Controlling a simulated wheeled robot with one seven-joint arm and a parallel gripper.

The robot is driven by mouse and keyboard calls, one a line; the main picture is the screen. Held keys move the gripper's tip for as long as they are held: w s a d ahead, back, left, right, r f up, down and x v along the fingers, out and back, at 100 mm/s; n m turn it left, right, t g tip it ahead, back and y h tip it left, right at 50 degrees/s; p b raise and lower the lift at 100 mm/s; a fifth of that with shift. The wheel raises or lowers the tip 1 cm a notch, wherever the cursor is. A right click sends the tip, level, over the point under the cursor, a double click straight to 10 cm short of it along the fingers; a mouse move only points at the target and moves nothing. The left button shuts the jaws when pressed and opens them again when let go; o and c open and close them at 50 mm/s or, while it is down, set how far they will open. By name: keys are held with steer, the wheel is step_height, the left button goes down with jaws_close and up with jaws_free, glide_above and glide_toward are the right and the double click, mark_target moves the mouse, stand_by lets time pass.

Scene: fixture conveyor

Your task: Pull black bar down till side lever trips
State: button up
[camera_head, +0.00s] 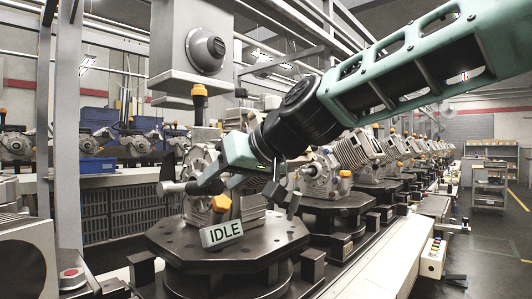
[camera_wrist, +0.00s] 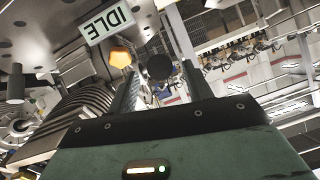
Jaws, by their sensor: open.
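My gripper (camera_head: 243,193) is open in front of the nearest engine fixture, its two fingers spread apart. In the wrist view, a dark round end that looks like the black bar (camera_wrist: 159,67) shows in the gap between the fingers. I cannot tell its depth, and neither finger is seen closed on it. In the head view, a grey cylinder end (camera_head: 172,188) sticks out left beside one finger. An orange knob (camera_head: 221,203) sits just below, also in the wrist view (camera_wrist: 120,55). An IDLE sign (camera_head: 222,234) stands below that. I cannot make out the side lever.
The engine stands on a dark octagonal turntable (camera_head: 210,249). A grey column box (camera_head: 205,45) hangs above it. More engines on fixtures run back to the right. A control box (camera_head: 433,257) stands at the right beside the open aisle floor.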

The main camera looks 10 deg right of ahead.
steer(key=b+v, duration=0.7)
steer(key=v, duration=0.6)
steer(key=shift+b, duration=0.35)
